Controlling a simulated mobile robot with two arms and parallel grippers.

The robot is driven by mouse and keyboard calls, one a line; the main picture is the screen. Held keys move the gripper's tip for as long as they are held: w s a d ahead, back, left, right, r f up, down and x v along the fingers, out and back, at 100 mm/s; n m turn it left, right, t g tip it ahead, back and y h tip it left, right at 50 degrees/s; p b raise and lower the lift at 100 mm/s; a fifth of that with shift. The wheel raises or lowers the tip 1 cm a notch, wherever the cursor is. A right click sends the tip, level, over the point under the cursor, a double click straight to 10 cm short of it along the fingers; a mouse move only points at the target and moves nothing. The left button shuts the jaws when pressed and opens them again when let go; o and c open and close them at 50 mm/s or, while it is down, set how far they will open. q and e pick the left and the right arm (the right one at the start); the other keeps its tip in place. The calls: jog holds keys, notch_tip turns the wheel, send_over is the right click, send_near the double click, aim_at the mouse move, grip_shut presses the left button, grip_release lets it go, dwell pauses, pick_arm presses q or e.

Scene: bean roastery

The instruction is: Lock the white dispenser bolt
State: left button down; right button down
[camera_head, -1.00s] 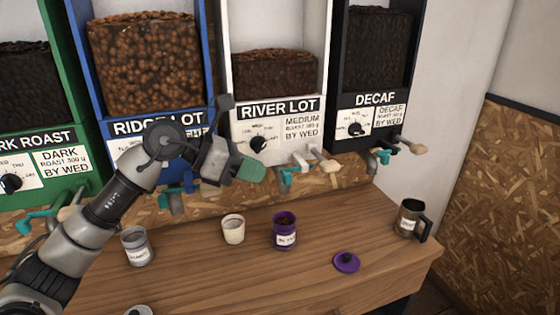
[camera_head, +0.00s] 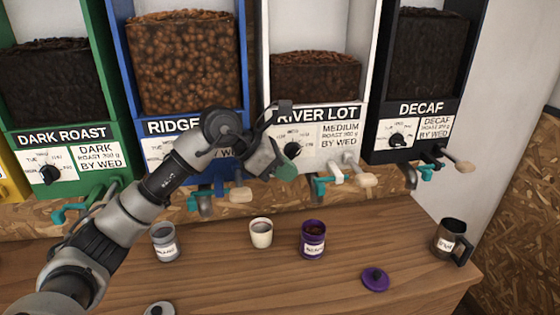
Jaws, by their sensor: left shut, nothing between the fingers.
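The white dispenser (camera_head: 316,143), labelled RIVER LOT, stands between the blue and black ones and holds brown beans. A teal bolt handle (camera_head: 320,187) sticks out at its lower front, left of a lever with a pale wooden knob (camera_head: 361,180). I cannot tell from this view how far the bolt is pushed in. My left gripper (camera_head: 286,171), with green fingertips, is shut and empty in front of the white dispenser's lower left. It is a little up and left of the teal handle in the picture; contact is not visible. My right gripper is not in view.
Blue (camera_head: 118,58), green (camera_head: 91,68) and black (camera_head: 377,145) dispensers flank the white one, with similar handles. On the wooden counter (camera_head: 225,290) stand a grey jar (camera_head: 165,243), a cream cup (camera_head: 261,233), a purple jar (camera_head: 312,240), a purple lid (camera_head: 375,279) and a dark mug (camera_head: 450,238).

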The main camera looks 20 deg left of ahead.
aim_at(323, 185)
pick_arm(q)
jog(key=p+x, duration=0.1)
jog(key=x, duration=0.3)
jog(key=shift+w+d, duration=0.1)
jog(key=shift+d, duration=0.1)
jog(key=shift+w+d+f+p, duration=0.25)
jog(key=shift+d+f+p, duration=0.1)
jog(key=shift+f, duration=0.25)
jog(key=shift+w+d, duration=0.1)
jog(key=shift+w+d+b, duration=0.2)
jog(key=shift+d+b, duration=0.1)
jog(key=d, duration=0.1)
jog(key=w+d, duration=0.1)
jog(key=shift+w+d+b, duration=0.25)
jog(key=shift+w+b, duration=0.05)
